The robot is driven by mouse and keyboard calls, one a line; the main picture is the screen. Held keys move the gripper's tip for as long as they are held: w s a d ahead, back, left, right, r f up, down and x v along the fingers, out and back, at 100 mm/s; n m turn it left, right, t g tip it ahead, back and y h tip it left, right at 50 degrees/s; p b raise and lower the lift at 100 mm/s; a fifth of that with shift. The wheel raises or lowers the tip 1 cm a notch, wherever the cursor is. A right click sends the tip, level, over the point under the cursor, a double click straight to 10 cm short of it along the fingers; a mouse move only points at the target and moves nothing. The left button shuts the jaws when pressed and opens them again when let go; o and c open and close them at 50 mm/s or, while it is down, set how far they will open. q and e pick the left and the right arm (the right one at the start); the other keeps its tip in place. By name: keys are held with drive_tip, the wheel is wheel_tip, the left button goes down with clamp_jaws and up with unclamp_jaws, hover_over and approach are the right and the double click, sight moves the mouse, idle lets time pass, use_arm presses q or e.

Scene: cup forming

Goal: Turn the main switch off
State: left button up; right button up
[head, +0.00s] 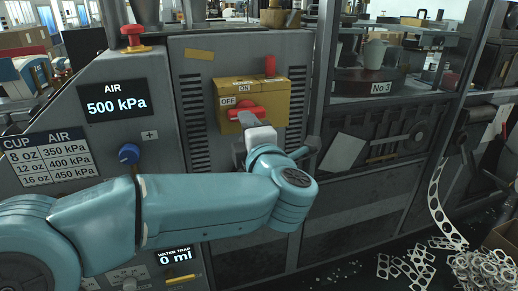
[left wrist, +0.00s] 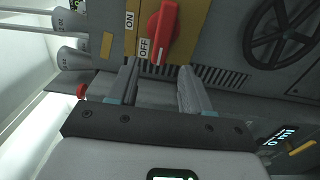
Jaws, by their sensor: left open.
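The main switch is a yellow box (head: 225,88) on the grey machine panel, with ON and OFF labels. Its red handle (head: 243,112) lies roughly level, with one end beside the OFF label; the ON label is above. In the left wrist view the red handle (left wrist: 165,30) is just beyond the fingertips, with its near end beside OFF. My left gripper (left wrist: 158,78) is open and empty, its fingers apart and not around the handle. In the head view the left gripper (head: 243,148) is just below the switch, partly hidden by its own wrist. My right gripper is not in view.
A red button (head: 133,34) and a blue knob (head: 129,154) sit on the machine to the left, near the AIR display (head: 115,105). A metal post (head: 324,90) stands right of the switch. A black handwheel (left wrist: 283,35) shows in the left wrist view.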

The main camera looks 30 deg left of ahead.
use_arm(q)
drive_tip(key=v, duration=0.9)
drive_tip(key=shift+s+d, duration=0.2)
drive_tip(key=shift+d, duration=0.05)
drive_tip(key=shift+a, duration=0.1)
